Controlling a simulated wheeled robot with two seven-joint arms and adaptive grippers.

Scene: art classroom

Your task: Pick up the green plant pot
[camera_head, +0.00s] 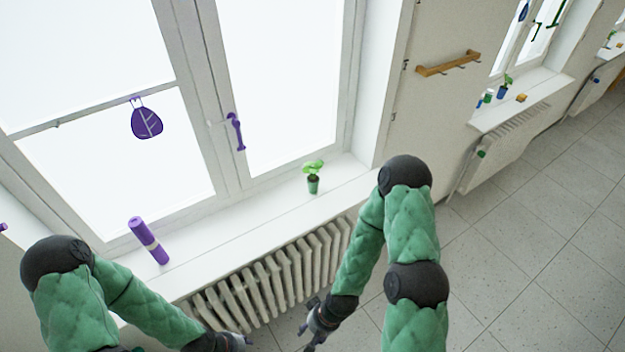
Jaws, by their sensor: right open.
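The green plant pot (313,185) stands upright on the white window sill, near its right end, with a small leafy plant in it. My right gripper (309,335) is low in front of the radiator, below the sill and well apart from the pot. It is open and nothing shows in it. My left gripper (243,343) is at the bottom edge of the view, left of the right one. Its fingers are too small and cut off to tell their state. Nothing hides the pot.
A ribbed radiator (283,272) is below the sill. The window (180,90) has a purple handle. Other pots (502,91) stand on a farther sill. The tiled floor (530,240) at the right is clear.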

